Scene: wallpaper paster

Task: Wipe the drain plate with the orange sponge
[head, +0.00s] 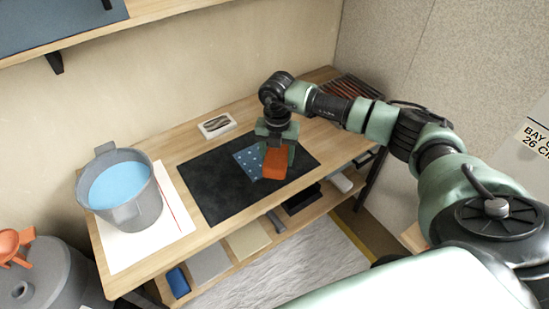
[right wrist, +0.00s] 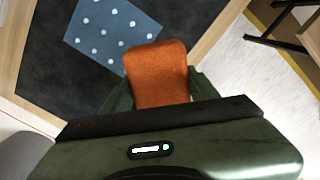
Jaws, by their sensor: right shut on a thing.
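The drain plate (head: 246,161) is a blue sheet with pale dots, lying on a black mat (head: 215,187) on the wooden table. It also shows in the right wrist view (right wrist: 105,30), at the upper left. My right gripper (head: 277,150) is shut on the orange sponge (head: 274,165) and holds it at the right side of the plate. In the right wrist view the sponge (right wrist: 157,72) sticks out beyond the fingers and overlaps the plate's lower right corner. I cannot tell whether the sponge touches the plate. My left gripper is not in view.
A grey bucket of blue liquid (head: 124,190) stands on a white sheet (head: 117,250) at the table's left. A small white tray (head: 216,125) with a dark item lies behind the mat. Dark rods (head: 350,88) lie at the far right end. Several items sit on the lower shelf.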

